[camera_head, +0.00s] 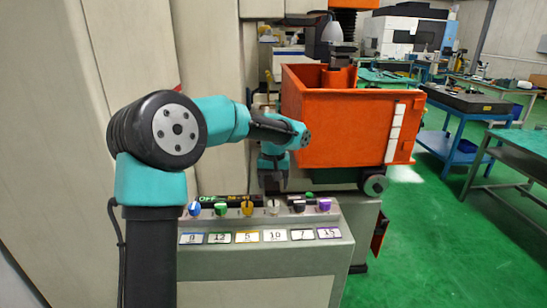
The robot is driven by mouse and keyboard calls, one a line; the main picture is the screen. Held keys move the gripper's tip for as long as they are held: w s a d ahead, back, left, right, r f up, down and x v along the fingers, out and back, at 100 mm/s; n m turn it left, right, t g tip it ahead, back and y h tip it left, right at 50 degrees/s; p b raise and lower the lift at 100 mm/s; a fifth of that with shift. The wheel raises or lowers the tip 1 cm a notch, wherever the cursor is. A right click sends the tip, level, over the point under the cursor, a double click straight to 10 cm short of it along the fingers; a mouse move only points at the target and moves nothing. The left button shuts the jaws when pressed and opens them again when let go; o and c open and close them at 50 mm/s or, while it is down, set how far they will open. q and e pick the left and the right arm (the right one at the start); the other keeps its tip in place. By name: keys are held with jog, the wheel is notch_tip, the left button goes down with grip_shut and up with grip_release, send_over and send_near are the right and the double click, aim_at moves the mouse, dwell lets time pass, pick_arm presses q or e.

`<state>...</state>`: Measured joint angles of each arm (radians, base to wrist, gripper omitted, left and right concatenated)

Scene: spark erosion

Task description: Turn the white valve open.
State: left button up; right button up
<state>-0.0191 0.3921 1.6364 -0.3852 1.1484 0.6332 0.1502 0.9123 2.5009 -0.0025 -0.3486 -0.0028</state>
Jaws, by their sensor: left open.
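The white valve (273,207) is a small knob in a row of coloured knobs on top of a grey control panel (260,262). A white label (275,236) sits below it on the sloped face. My left gripper (273,188) points down just above the white valve, jaws open. It partly hides the valve's top, and I cannot tell whether the fingertips touch it. My right gripper is not in view.
A blue knob (195,208), green knob (221,209) and yellow knob (247,208) stand to the left. A black knob (299,205) and purple knob (325,204) stand to the right. An orange tank (345,128) rises behind the panel.

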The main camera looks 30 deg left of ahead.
pick_arm(q)
notch_tip(320, 180, up, 10)
jog(key=shift+f, duration=0.25)
dwell(0.4)
